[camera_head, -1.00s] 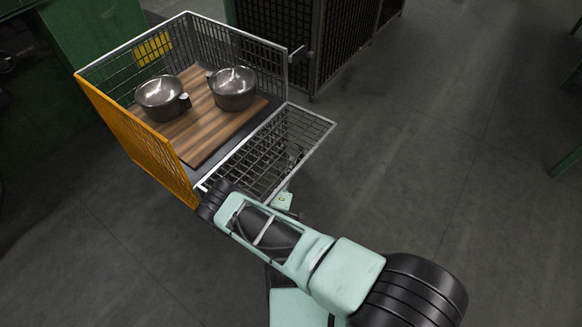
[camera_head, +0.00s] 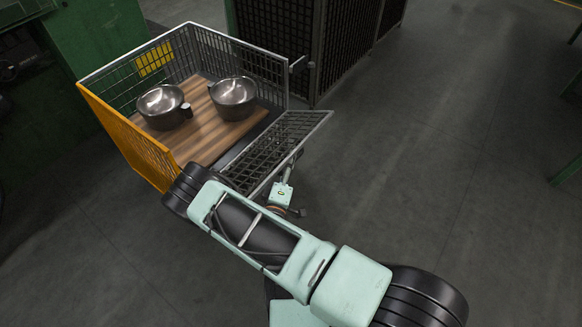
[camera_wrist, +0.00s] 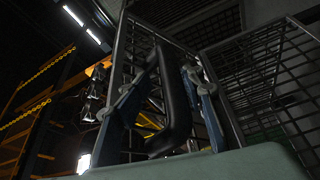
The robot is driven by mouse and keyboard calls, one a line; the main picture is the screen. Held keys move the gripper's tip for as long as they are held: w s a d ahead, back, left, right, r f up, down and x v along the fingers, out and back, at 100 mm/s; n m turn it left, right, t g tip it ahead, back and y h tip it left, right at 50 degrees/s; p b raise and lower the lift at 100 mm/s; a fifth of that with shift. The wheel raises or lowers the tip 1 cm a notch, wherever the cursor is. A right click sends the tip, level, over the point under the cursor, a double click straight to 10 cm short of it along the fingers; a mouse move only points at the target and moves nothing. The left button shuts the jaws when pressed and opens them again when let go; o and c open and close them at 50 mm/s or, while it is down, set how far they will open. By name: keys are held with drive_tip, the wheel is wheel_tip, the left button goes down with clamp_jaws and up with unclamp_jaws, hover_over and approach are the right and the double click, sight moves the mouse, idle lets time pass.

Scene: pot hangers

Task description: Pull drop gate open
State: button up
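The drop gate (camera_head: 285,140) is a grey wire-mesh panel on the front right side of the mesh basket. It leans outward at a slant, its outer edge away from the basket. My gripper (camera_head: 293,168) is beneath the gate's outer side, partly hidden by the mesh in the head view. In the wrist view, a black bar handle (camera_wrist: 178,105) lies between the two blue-grey fingers of my gripper (camera_wrist: 169,68). The fingertips close in on both sides of the handle and appear shut on it. Mesh (camera_wrist: 268,75) rises behind.
Two steel pots (camera_head: 162,107) (camera_head: 234,97) stand on a wooden board (camera_head: 203,145) inside the basket. An orange mesh panel (camera_head: 127,135) forms its left side. A dark mesh cage (camera_head: 275,35) stands behind. The grey floor (camera_head: 430,150) on the right is clear.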

drive_tip(key=shift+d+r, duration=0.1)
drive_tip(key=shift+r, duration=0.4)
drive_tip(key=shift+s, duration=0.1)
